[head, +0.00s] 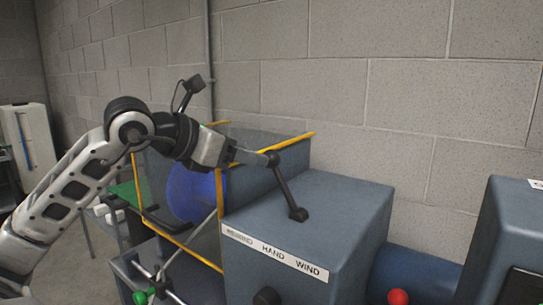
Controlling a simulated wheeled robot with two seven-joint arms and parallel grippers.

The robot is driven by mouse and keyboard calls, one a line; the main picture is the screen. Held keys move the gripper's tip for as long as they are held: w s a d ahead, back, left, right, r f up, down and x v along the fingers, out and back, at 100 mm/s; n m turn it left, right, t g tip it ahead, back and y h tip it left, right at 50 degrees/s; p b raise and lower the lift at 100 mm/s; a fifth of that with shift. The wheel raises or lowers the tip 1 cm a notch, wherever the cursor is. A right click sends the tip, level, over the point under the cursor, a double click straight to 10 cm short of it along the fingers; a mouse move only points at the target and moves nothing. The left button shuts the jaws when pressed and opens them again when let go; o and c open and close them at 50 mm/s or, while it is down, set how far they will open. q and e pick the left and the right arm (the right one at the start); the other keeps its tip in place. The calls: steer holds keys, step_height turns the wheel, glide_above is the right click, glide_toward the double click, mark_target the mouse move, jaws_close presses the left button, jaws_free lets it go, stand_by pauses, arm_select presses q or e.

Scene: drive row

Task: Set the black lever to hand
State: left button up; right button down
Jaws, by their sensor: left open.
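The black lever (285,187) stands on top of the blue-grey box (335,205). Its pivot is on the box top and its rounded end leans up and to the left. A white label (275,252) on the box's front edge reads HAND in the middle and WIND at the right; the left word is hard to read. The lever leans toward the left part of the label. My left gripper (258,157) is open, with its fingers at the lever's upper end. I cannot tell whether they touch it. My right gripper is not in view.
A yellow-edged guard (262,143) with a blue drum (190,192) stands left of the box, under my left arm. A black knob (266,297) is on the box front. A red knob (398,297) and another blue-grey cabinet (510,240) are at the right. A block wall is behind.

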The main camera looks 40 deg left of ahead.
mark_target(271, 160)
arm_select(q)
steer(key=x, duration=0.7)
steer(key=shift+p, duration=0.35)
steer(key=shift+r, duration=0.1)
jaws_close()
